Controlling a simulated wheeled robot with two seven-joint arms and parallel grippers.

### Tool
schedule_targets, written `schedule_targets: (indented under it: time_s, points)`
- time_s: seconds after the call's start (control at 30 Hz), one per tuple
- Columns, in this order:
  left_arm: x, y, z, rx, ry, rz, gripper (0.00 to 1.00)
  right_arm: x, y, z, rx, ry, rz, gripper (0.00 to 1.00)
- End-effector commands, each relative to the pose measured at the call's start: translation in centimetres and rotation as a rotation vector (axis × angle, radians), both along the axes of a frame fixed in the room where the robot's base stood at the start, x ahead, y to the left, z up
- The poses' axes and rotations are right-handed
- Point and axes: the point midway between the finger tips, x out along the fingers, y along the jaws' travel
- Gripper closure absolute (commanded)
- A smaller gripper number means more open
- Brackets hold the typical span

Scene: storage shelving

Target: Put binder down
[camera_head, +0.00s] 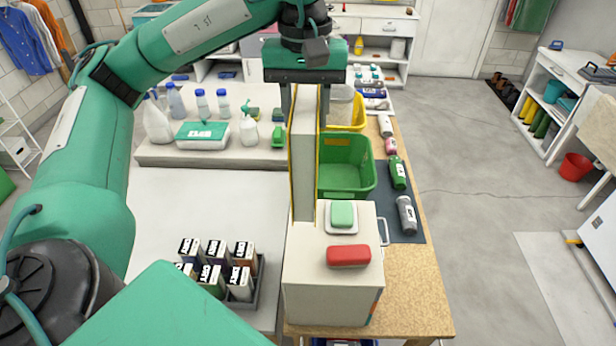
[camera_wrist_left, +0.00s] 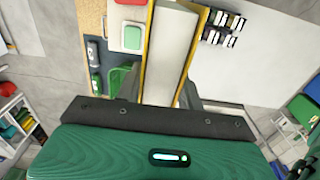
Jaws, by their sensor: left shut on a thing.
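The binder (camera_head: 303,150) is upright, with pale pages and a thin yellow cover edge. My left gripper (camera_head: 305,88) is shut on its top end and holds it from above. In the left wrist view the binder (camera_wrist_left: 168,50) runs away from the gripper between two yellow cover edges. Its lower end is at the back left of a beige box (camera_head: 325,295); I cannot tell whether it touches the box or the surface. My right gripper is not in view.
A red case (camera_head: 348,256) and a green-topped item (camera_head: 342,215) lie on the box. A tray of small cartons (camera_head: 240,290) stands left. A green bin (camera_head: 345,170) stands behind the box, with bottles (camera_head: 397,172) to its right. The pale worktop (camera_head: 205,205) left of the binder is clear.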

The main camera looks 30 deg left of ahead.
Motion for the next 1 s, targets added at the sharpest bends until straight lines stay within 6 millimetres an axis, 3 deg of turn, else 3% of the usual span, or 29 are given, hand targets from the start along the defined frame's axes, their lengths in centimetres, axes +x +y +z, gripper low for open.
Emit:
schedule_targets:
  time_s: [0.2, 0.6, 1.0]
  points:
    - [-0.1, 0.0, -3.0, -0.001, 0.004, -0.001, 1.00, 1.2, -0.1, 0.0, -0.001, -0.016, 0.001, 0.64]
    - [-0.1, 0.0, -8.1, -0.001, 0.004, -0.001, 1.00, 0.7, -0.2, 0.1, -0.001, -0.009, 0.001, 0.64]
    - [0.0, 0.0, -10.4, -0.001, 0.000, 0.000, 1.00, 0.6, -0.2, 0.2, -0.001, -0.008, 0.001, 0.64]
